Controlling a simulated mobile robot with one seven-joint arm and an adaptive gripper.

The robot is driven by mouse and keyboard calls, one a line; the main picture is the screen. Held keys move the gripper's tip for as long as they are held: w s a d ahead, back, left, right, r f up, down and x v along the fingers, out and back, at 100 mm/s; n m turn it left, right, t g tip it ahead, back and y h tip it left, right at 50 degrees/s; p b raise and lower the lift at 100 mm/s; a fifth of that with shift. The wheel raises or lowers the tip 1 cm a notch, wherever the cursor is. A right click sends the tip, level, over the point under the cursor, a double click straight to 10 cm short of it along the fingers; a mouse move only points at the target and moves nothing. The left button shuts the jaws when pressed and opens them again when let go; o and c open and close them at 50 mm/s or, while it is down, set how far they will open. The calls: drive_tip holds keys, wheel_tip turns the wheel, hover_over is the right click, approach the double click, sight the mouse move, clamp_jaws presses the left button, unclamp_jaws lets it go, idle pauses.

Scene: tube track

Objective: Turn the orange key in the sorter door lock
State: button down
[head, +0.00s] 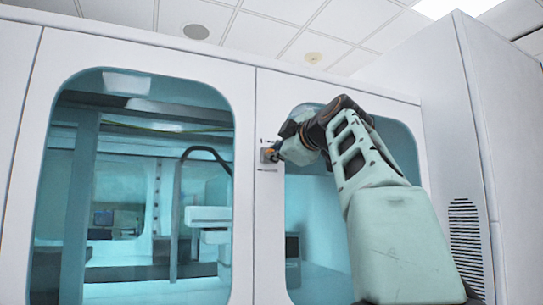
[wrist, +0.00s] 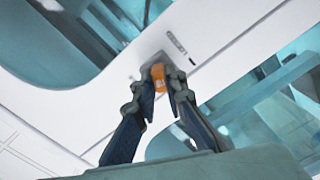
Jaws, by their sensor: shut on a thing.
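The orange key (wrist: 158,77) shows between my fingertips in the wrist view, at a small grey lock plate (wrist: 150,58) on the white door frame. In the head view the key (head: 269,152) is a small orange spot at the lock plate (head: 266,165), between the two windows. My gripper (wrist: 160,85) is shut on the key, with one finger on each side of it. In the head view my gripper (head: 277,151) reaches the plate from the right. The key's tip is hidden, and I cannot tell how far it is turned.
The white sorter cabinet (head: 248,100) has a large left window (head: 120,190) and a right window (head: 310,230), partly covered by my arm. A white side panel with a vent (head: 465,235) stands at the right. A slim marked slot (wrist: 177,42) lies beside the lock.

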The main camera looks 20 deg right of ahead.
drive_tip(key=shift+n+b, duration=0.5)
drive_tip(key=shift+n, duration=1.1)
drive_tip(key=shift+f+n, duration=0.1)
drive_tip(key=shift+n, duration=0.2)
drive_tip(key=c, duration=2.4)
unclamp_jaws()
drive_tip(key=shift+n, duration=0.4)
drive_tip(key=o, duration=0.5)
